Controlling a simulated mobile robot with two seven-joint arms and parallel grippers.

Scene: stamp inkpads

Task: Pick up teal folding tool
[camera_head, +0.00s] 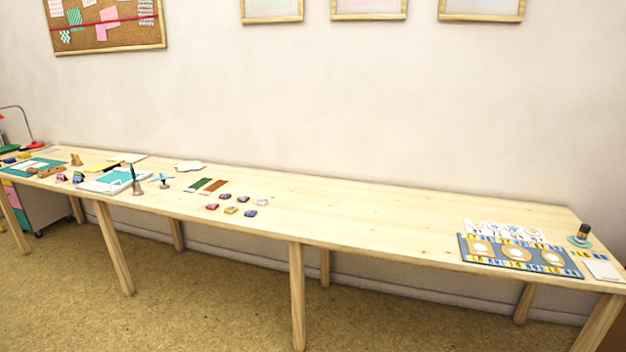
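I cannot make out the teal folding tool for certain at this distance. Teal items show on the left half of the long wooden table (350,215). One is a small teal-blue item (161,178) with thin arms spread out. Just left of it, a slim dark teal upright piece (132,172) stands behind or in a small grey-brown bell-shaped object (138,188). A teal sheet or mat (12,169) lies at the far left end. Neither of my grippers is in view.
Several small coloured inkpads (230,210) lie mid-left, beside green and brown strips (213,186). A blue patterned tray (470,255) and a dark stamp on a teal disc (583,234) are at the right end. The table between is clear. Open floor (210,290) lies in front.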

